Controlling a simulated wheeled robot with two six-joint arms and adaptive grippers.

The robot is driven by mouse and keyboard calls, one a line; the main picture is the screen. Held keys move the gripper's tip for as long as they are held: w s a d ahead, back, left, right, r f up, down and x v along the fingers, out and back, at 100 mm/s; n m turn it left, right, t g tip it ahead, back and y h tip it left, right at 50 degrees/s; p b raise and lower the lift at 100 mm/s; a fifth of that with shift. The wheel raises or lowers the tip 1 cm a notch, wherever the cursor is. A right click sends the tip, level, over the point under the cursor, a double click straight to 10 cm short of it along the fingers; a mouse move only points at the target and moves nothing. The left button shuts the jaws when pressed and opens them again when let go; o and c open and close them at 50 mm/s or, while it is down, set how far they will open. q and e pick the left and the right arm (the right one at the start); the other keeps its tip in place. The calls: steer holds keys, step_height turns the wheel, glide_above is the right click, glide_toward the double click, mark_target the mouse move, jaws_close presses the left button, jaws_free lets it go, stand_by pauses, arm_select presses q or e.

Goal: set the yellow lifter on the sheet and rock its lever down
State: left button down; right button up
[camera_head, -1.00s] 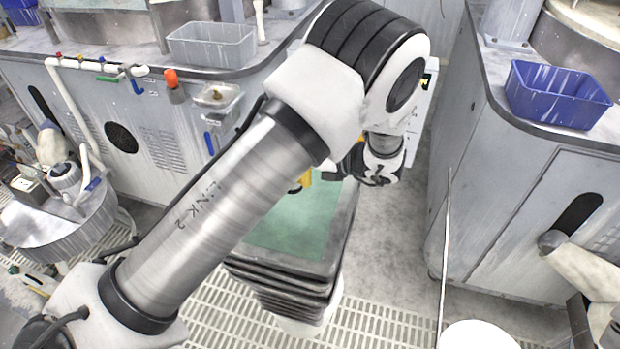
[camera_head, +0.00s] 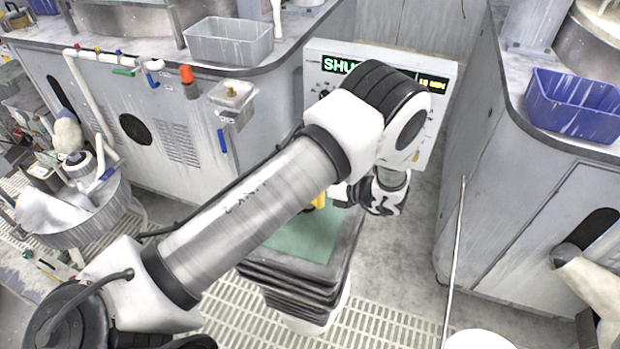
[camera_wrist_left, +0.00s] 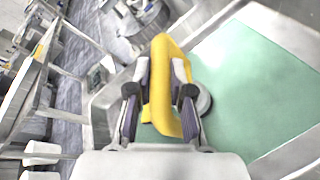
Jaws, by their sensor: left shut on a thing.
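My left gripper (camera_wrist_left: 160,105) is shut on the yellow lifter (camera_wrist_left: 162,75), which stands between its two fingers in the left wrist view. A grey round part (camera_wrist_left: 204,102) shows at the lifter's right side. The green sheet (camera_wrist_left: 262,75) lies flat inside a pale rim. In the head view my left arm covers part of the sheet (camera_head: 305,240), and only a bit of the lifter (camera_head: 319,200) shows over its far part. I cannot tell whether the lifter touches the sheet. My right gripper is not seen.
The sheet tops a dark layered stack (camera_head: 290,288) above a slotted floor grating. A panel with green lettering (camera_head: 330,66) stands behind. Grey cabinets flank the stack, the right one bearing a blue bin (camera_head: 575,105). A thin pale rod (camera_head: 455,255) stands to the right.

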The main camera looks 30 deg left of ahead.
arm_select(q)
steer(key=c, duration=1.1)
jaws_free()
steer(key=shift+o, duration=0.2)
steer(key=shift+d+r, duration=0.1)
steer(key=shift+d, duration=0.2)
steer(key=b+v, duration=0.1)
steer(key=v, duration=0.2)
steer(key=shift+d, duration=0.1)
steer(key=p+v, duration=0.8)
steer(key=p, duration=0.8)
steer(key=shift+p, duration=0.35)
steer(key=shift+d, duration=0.1)
